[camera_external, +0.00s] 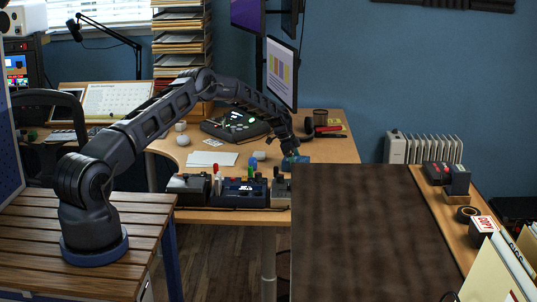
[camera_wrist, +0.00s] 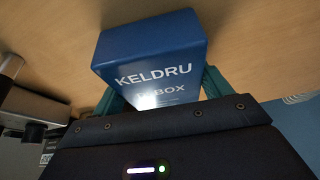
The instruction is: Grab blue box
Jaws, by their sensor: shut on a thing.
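The blue box (camera_wrist: 150,50) with white lettering "KELDRU" and "BOX" fills the upper middle of the wrist view. My gripper (camera_wrist: 160,92) is shut on it, with a teal finger on each side of the box. In the external view my gripper (camera_external: 291,152) reaches down at the right part of the wooden desk (camera_external: 335,150), and the box (camera_external: 295,161) shows small beneath it. I cannot tell whether the box touches the desk.
Dark devices with knobs (camera_external: 238,192) stand along the desk's front edge, left of my gripper. A black controller (camera_external: 237,124) lies behind, with a monitor (camera_external: 282,72) above. A dark brown tabletop (camera_external: 370,225) lies in front at right. Papers (camera_external: 211,159) lie left.

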